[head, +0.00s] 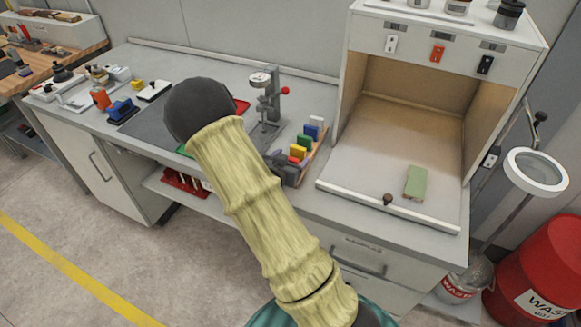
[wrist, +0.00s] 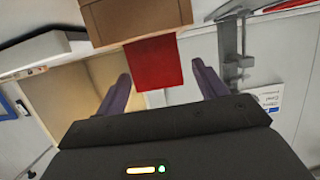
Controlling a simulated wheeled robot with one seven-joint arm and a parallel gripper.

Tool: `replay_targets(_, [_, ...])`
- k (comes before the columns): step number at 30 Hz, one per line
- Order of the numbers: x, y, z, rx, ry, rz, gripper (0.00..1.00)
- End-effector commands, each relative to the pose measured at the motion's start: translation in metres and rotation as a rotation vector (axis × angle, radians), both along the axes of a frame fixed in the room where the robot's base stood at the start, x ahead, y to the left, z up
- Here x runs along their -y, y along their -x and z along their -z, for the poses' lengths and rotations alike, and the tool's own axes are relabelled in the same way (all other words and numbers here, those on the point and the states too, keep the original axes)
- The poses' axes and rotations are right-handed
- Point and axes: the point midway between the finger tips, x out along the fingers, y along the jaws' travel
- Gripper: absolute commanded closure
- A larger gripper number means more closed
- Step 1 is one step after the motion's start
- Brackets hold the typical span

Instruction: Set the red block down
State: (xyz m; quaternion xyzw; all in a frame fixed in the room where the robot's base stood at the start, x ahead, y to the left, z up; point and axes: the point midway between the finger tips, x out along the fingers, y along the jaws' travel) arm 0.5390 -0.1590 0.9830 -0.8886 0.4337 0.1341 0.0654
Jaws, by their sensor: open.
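In the wrist view the red block (wrist: 153,64) is between the two purple fingers of my gripper (wrist: 161,74). The fingers are apart, with a visible gap on each side of the block. The block's upper edge in the picture meets a brown wooden piece (wrist: 135,20); I cannot tell whether it rests on it or sits in it. In the head view my arm covers part of the bench, and I cannot make out my gripper or the red block clearly there.
A wooden rack (head: 313,152) with several coloured blocks stands beside a press stand (head: 271,105), which also shows in the wrist view (wrist: 232,50). An open-fronted cabinet (head: 405,115) holds a green block (head: 416,182). Small tools crowd the bench's left end.

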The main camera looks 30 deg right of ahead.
Motion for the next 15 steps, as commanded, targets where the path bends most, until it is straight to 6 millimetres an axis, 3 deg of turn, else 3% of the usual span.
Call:
replay_targets(4, [-0.0001, 0.0001, -0.0002, 0.000, 0.000, 0.000, 0.29])
replay_targets(12, [-0.0002, 0.0002, -0.0002, 0.000, 0.000, 0.000, 0.77])
replay_targets(15, [-0.0001, 0.0001, -0.0003, 0.000, 0.000, 0.000, 0.81])
